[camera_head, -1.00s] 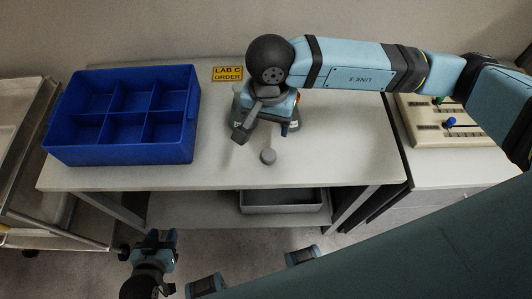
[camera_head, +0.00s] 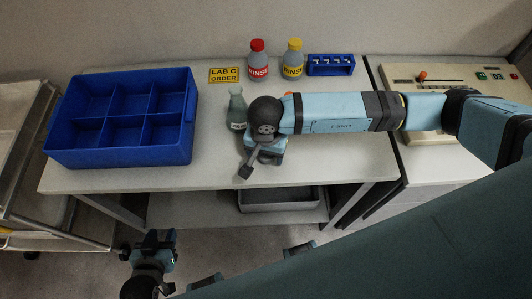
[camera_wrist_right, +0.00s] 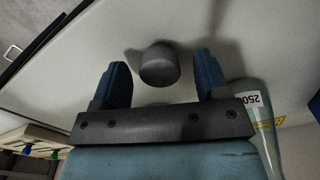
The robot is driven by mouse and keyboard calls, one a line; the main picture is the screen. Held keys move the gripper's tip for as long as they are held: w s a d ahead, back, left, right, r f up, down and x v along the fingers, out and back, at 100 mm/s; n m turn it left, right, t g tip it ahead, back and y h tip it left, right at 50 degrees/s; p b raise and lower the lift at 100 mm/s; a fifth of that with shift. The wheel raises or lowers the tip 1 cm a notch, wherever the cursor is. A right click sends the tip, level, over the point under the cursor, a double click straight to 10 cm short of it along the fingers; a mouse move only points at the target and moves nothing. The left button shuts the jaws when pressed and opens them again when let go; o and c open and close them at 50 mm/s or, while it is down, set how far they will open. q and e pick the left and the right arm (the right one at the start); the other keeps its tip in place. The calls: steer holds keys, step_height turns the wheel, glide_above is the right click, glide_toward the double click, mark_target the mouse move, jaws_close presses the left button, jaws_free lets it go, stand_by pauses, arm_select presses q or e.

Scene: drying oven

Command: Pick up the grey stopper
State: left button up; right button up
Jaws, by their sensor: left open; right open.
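The grey stopper (camera_wrist_right: 159,64) stands on the white table in the right wrist view. It lies between the two blue fingertips of my right gripper (camera_wrist_right: 161,72), with gaps visible on both sides. The fingers are open and do not hold it. In the head view my right gripper (camera_head: 258,164) points down over the table's front half and hides the stopper. My left gripper (camera_head: 152,240) is open and empty, low in front of the table.
A flask (camera_head: 237,112) stands just behind my right gripper; its labelled side shows in the right wrist view (camera_wrist_right: 264,110). A blue compartment bin (camera_head: 121,157) is at left. Red-capped (camera_head: 258,62) and yellow-capped (camera_head: 293,60) bottles and a blue rack (camera_head: 331,66) stand at the back.

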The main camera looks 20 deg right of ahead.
steer(key=shift+f, duration=0.25)
steer(key=c, duration=1)
steer(key=shift+r, duration=0.1)
